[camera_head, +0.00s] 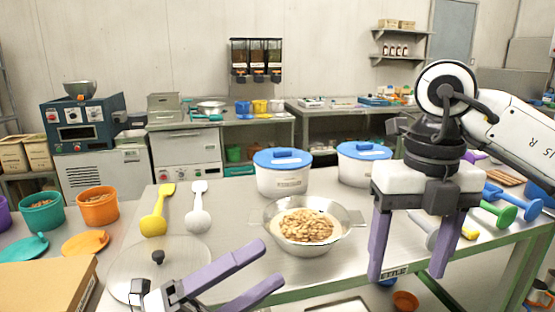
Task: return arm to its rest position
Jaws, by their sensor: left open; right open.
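My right arm comes in from the right, and its gripper (408,276) points down with its two purple fingers apart, open and empty. Part of the right-hand tools is hidden behind my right gripper.
A glass lid (190,252) lies left of my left gripper. A yellow spoon (154,222) and a white spoon (198,220) lie behind it. Two white tubs with blue lids (283,180) (362,168) stand behind the kettle. Colored tools (505,215) lie at the right.

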